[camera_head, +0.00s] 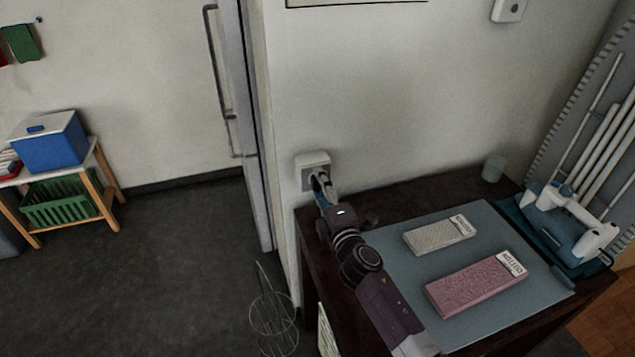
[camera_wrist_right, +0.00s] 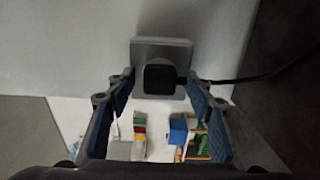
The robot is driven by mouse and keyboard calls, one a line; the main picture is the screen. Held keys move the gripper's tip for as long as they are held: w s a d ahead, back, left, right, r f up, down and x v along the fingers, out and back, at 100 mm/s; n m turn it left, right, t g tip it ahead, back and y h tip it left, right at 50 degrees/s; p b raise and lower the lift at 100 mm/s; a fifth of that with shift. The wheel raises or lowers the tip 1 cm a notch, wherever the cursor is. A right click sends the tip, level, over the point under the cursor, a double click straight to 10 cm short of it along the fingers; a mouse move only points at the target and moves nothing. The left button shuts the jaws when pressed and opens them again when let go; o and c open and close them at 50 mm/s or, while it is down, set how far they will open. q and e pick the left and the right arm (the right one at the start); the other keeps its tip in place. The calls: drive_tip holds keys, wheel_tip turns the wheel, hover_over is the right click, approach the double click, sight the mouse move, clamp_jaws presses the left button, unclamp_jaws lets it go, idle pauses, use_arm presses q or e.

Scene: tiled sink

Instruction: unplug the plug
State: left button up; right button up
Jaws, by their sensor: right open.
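The black plug (camera_wrist_right: 160,78) sits in a grey wall socket (camera_wrist_right: 147,50) in the right wrist view, its dark cable (camera_wrist_right: 245,78) running off to the right. In the head view the socket (camera_head: 313,160) is on the wall just above the desk's left back corner; my gripper hides the plug there. My right gripper (camera_head: 320,184) reaches up to the socket. In the wrist view its fingers (camera_wrist_right: 160,86) are open, one on each side of the plug, with gaps on both sides. How deep the plug lies between them is unclear. My left gripper is not in view.
The dark desk (camera_head: 400,193) holds a grey mat (camera_head: 385,250), a grey box (camera_head: 438,235), a pink box (camera_head: 475,283) and a small cup (camera_head: 493,168). A blue-white device (camera_head: 570,222) stands at right. A door edge (camera_head: 246,120) is left of the socket; a wire basket (camera_head: 273,315) stands below.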

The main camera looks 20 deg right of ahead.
idle(0.7)
clamp_jaws()
drive_tip(key=shift+s, duration=0.15)
drive_tip(key=shift+s+d+p, duration=0.1)
drive_tip(key=shift+s+p, duration=0.35)
drive_tip(key=shift+s, duration=2.45)
drive_tip(key=s+r, duration=0.5)
drive_tip(key=s, duration=0.4)
drive_tip(key=s+a+r, duration=0.1)
drive_tip(key=s+r, duration=0.4)
drive_tip(key=s, duration=0.5)
drive_tip(key=shift+r+h, duration=0.3)
drive_tip(key=shift+r, duration=0.05)
